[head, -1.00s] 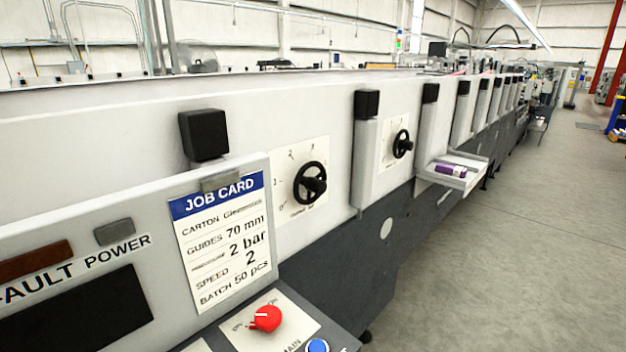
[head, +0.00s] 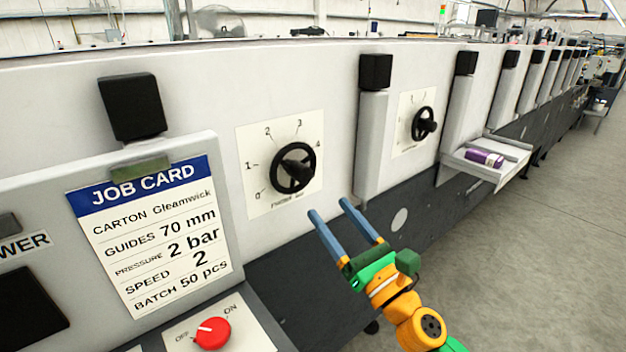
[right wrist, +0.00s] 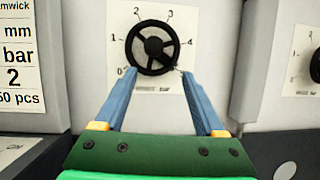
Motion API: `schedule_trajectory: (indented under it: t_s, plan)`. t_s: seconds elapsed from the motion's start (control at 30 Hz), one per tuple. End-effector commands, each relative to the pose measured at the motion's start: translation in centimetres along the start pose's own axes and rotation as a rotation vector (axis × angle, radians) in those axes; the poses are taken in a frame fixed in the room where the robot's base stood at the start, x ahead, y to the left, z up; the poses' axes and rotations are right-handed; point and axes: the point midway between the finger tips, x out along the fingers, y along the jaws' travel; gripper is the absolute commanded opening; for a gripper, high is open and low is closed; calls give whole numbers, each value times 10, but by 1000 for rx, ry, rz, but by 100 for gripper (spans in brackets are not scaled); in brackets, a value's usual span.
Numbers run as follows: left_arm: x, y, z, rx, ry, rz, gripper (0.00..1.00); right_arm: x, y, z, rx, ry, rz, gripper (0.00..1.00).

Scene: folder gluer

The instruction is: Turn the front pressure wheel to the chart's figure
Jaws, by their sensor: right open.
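The front pressure wheel (head: 293,168) is a black handwheel with a knob, on a white dial plate (head: 252,143) marked 0 to 4. It also shows in the right wrist view (right wrist: 153,47). Where its pointer stands is too small to tell. The job card (head: 150,235) reads pressure 2 bar, guides 70 mm, speed 2. My right gripper (head: 328,208) is open and empty, its blue fingers below and right of the wheel, apart from it. In the right wrist view the open fingers (right wrist: 158,75) point toward the wheel's lower part. My left gripper is not in view.
A second black handwheel (head: 424,123) sits on its own plate further right. A red knob (head: 212,333) is on the panel at the bottom. A shelf (head: 486,166) with a purple carton (head: 485,157) juts out at the right. Grey floor is free at the right.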

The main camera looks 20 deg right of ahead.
Motion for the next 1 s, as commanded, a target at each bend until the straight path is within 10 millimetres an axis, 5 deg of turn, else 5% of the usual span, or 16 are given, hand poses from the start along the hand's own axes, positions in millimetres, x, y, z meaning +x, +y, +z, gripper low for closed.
schedule_trajectory:
  t_s: [0.13, 0.4, 0.73, 1.0]
  plan:
    - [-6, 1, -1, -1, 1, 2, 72, 14, 8, 19, 112, -28, 23, 72]
    - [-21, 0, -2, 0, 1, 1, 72, 64, 9, 18, 108, -25, 21, 72]
    - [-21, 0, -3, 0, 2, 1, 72, 72, 9, 15, 104, -22, 23, 72]
    - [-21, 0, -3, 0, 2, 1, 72, 72, 9, 15, 104, -22, 23, 0]
